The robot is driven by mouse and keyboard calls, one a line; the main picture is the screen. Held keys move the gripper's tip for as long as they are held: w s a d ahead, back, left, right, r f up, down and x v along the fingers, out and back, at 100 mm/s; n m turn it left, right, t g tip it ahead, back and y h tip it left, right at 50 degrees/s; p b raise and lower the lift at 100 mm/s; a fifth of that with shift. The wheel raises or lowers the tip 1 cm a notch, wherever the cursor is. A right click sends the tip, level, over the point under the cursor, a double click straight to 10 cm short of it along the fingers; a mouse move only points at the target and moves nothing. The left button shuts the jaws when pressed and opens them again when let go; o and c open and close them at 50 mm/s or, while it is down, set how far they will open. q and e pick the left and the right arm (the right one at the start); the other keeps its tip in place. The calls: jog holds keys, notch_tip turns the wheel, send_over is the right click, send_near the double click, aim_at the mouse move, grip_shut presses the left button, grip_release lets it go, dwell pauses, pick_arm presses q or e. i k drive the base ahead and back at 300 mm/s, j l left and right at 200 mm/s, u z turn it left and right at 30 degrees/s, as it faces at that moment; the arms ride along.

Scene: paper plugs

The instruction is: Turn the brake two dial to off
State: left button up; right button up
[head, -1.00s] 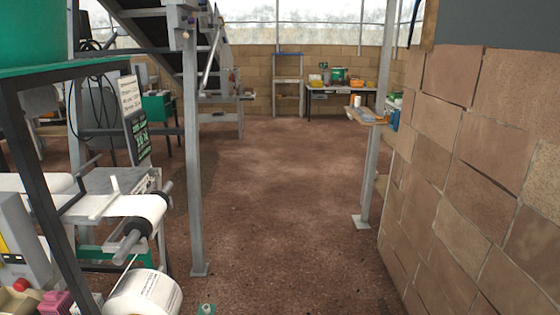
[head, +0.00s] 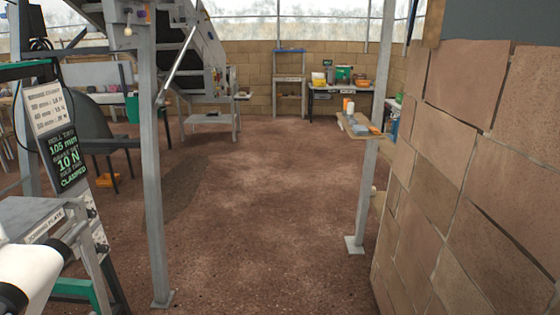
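I do not make out a brake two dial in the head view. Neither of my grippers is in view.
A grey post (head: 152,190) stands left of centre and another post (head: 366,170) with a small shelf (head: 357,128) stands at the right. A stone wall (head: 470,190) fills the right side. The brown floor (head: 265,215) between is clear. A workbench (head: 338,91) stands at the back.

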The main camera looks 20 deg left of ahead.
aim_at(92, 214)
jog(key=i+u, duration=0.65)
jog(key=u, duration=0.2)
jog(key=i+l+u, duration=0.15)
jog(key=i+u, duration=0.25)
jog(key=i+l+u, duration=0.15)
jog(key=u, duration=0.3)
